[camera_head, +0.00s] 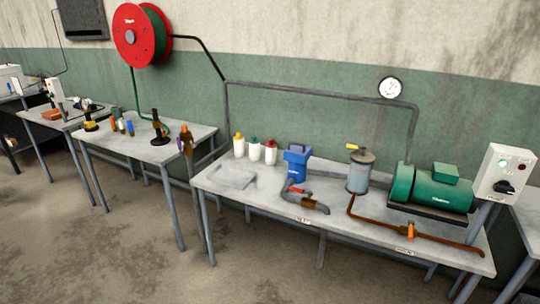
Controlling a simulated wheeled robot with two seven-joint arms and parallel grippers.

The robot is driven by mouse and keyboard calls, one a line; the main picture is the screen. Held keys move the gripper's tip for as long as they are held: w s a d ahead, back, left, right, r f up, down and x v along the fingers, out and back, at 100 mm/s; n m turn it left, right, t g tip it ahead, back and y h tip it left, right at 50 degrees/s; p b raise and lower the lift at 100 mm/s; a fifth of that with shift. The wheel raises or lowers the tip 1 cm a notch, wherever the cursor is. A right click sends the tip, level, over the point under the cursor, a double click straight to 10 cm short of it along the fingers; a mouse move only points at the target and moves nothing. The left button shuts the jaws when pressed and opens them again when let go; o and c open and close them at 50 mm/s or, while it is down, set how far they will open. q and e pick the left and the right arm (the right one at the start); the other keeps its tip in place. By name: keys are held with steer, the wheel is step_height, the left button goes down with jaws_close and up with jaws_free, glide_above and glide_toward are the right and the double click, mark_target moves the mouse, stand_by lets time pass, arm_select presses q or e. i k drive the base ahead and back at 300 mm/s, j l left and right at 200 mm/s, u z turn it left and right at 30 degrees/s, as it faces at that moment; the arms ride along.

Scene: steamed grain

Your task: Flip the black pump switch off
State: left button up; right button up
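The black pump switch (505,187) is a dark rotary knob on a light grey control box (502,172) at the far right. A green light (502,163) and a red light (522,166) sit above the knob. The knob's exact setting is too small to read. The green pump motor (432,188) stands on the table just left of the box. Neither of my grippers shows in the head view.
The right table (228,177) also holds a grey canister (360,172), a blue container (297,163), several white bottles (254,150) and a rusty pipe (425,237) along the front. A red hose reel (141,36) hangs on the wall. The floor in front is clear.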

mark_target(503, 187)
steer(key=z, duration=1.55)
steer(key=i+l, duration=0.85)
steer(key=l, duration=0.2)
steer(key=i+l+u, duration=0.1)
steer(key=i+l, duration=0.75)
steer(key=l, duration=0.2)
